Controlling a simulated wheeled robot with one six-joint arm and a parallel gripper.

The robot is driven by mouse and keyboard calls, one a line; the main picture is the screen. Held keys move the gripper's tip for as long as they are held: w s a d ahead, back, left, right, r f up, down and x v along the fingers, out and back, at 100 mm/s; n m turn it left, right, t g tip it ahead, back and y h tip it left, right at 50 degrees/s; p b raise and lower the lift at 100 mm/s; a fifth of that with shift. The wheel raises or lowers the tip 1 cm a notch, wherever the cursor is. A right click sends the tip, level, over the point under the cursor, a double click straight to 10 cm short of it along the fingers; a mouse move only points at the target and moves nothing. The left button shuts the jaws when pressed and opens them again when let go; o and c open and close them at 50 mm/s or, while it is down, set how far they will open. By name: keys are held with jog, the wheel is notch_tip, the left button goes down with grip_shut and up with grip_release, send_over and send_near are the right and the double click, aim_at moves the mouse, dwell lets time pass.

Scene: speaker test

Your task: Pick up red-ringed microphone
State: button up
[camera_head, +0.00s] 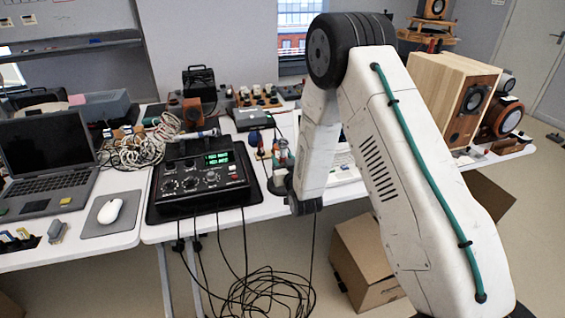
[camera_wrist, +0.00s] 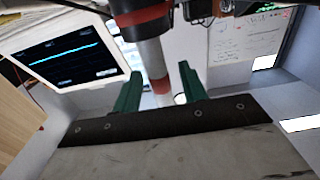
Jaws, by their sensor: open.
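My gripper (camera_wrist: 159,70) shows in the wrist view as two green fingers, open and apart. A pale grey cylinder with a red band, which looks like the red-ringed microphone (camera_wrist: 152,62), stands in line with the gap between the fingers. I cannot tell how deep it is between them, and I see no clear contact. A larger red and black part (camera_wrist: 140,20) crosses its upper end in that view. In the head view my forearm reaches down by the table's front edge, and the fingers cannot be made out there. I cannot identify the red-ringed microphone surely in that view.
A black control box (camera_head: 200,180) with a green display stands left of my arm. A laptop (camera_head: 45,160) and white mouse (camera_head: 110,211) lie farther left. Wooden speakers (camera_head: 462,100) stand right. Cables (camera_head: 268,290) and a cardboard box (camera_head: 368,262) are on the floor. A screen (camera_wrist: 68,55) tilts beside my gripper.

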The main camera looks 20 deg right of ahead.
jog(key=shift+w, duration=0.3)
grip_shut()
jog(key=shift+r, duration=0.15)
